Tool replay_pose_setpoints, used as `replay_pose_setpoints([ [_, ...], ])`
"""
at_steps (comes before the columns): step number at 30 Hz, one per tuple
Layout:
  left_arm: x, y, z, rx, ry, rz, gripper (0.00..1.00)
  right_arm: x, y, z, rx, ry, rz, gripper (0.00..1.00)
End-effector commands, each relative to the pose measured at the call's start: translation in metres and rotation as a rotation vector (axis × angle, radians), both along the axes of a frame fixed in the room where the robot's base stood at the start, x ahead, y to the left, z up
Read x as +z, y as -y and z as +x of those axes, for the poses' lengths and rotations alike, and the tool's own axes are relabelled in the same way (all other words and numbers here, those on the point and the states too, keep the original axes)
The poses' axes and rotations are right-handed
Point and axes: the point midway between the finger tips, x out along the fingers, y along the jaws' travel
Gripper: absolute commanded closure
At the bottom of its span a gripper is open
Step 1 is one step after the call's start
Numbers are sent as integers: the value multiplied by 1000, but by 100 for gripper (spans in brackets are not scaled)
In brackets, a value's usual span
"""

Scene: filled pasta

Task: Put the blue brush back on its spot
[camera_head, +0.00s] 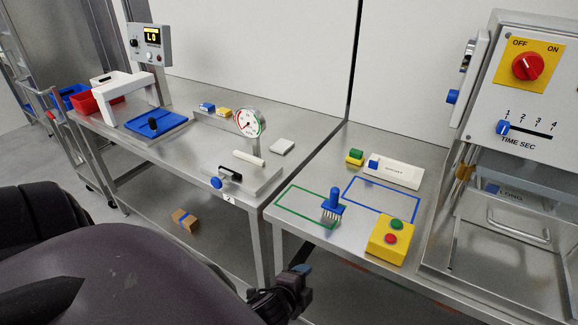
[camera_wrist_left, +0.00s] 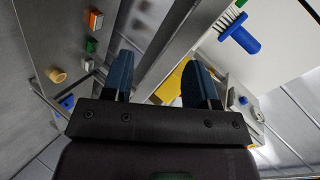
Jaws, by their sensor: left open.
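The blue brush (camera_head: 333,203) stands upright, bristles down, on the right-hand steel table. It is at the right end of the green outline (camera_head: 289,187), just left of the blue outline (camera_head: 386,186), whose inside looks empty. In the left wrist view the brush (camera_wrist_left: 240,36) shows at the upper right with pale bristles. My left gripper (camera_head: 297,282) is low at the table's front edge, below and apart from the brush. In the left wrist view it (camera_wrist_left: 158,75) is open, with nothing between its blue fingers. My right gripper is not in view.
A yellow button box (camera_head: 380,249) stands right of the brush. Behind the outlines are a white block (camera_head: 394,171) and a green-and-yellow block (camera_head: 355,157). A control panel (camera_head: 528,90) rises at the right. The left table holds a gauge (camera_head: 249,122) and blue tray (camera_head: 158,131).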

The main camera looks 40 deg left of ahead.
Motion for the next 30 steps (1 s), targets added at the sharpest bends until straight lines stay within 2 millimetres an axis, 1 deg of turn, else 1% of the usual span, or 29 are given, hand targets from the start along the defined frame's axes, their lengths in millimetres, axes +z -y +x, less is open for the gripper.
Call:
replay_pose_setpoints([
  [1,-5,3,-15,54,10,-156,47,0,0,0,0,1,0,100],
  [3,-8,8,-30,136,30,-380,47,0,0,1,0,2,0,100],
  [6,-10,13,-49,244,50,-646,47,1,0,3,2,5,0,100],
  [9,-10,16,-61,326,66,-837,47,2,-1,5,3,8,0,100],
  [11,-10,17,-65,361,71,-912,47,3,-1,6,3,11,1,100],
  [15,-9,19,-70,394,78,-985,47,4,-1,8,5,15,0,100],
  [24,-10,19,-69,395,77,-986,47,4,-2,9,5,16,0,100],
  [30,-10,19,-69,394,77,-984,47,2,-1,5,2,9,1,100],
])
